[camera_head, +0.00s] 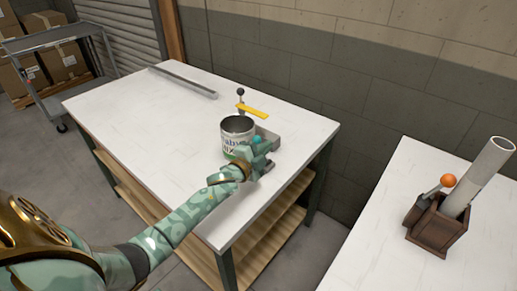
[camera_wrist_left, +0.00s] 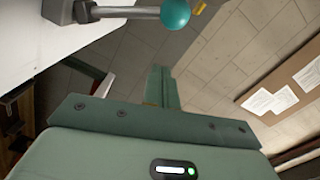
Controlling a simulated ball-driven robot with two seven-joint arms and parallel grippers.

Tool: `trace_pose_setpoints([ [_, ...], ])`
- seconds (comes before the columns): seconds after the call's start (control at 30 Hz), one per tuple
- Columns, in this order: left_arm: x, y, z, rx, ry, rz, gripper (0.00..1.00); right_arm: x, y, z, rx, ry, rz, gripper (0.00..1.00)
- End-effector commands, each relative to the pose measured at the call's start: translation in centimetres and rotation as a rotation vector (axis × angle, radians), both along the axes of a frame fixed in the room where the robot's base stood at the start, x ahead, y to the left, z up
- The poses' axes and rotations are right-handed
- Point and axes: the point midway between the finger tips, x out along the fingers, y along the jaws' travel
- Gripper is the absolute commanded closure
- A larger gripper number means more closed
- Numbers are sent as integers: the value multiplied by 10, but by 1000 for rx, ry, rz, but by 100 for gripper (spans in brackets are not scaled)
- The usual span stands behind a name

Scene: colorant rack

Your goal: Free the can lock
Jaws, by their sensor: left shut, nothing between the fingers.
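An open can (camera_head: 236,132) with a printed label stands upright in a grey holder (camera_head: 270,138) on the white table. A teal ball knob (camera_head: 256,140) sits at the can's right side. In the left wrist view the teal knob (camera_wrist_left: 175,13) is on the end of a grey lever (camera_wrist_left: 112,12), at the top of the picture. My left gripper (camera_head: 262,163) is just in front of the can and knob. Its fingers (camera_wrist_left: 163,86) are together and empty in the wrist view, apart from the knob there. My right gripper is out of view.
A yellow bar (camera_head: 252,111) and a dark ball-topped post (camera_head: 240,92) are behind the can. A grey rail (camera_head: 185,82) lies at the table's back. A second table on the right holds a brown box (camera_head: 436,229) with an orange-knobbed lever and white tube.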

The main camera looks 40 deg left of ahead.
Motion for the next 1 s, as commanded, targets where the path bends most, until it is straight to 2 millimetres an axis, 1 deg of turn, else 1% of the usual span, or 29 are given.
trace_pose_setpoints([
  [0.03,1,11,-8,5,7,4,100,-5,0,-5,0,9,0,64],
  [0.1,3,19,-10,4,6,4,100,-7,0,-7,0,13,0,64],
  [0.23,5,29,-13,2,4,4,100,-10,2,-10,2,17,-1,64],
  [0.33,6,32,-13,1,5,4,100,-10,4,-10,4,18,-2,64],
  [0.63,6,32,-12,0,3,3,100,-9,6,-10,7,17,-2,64],
  [0.8,9,43,-16,-35,6,3,100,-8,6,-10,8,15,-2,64],
  [1.0,8,43,-16,-36,7,4,100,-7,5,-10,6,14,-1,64],
])
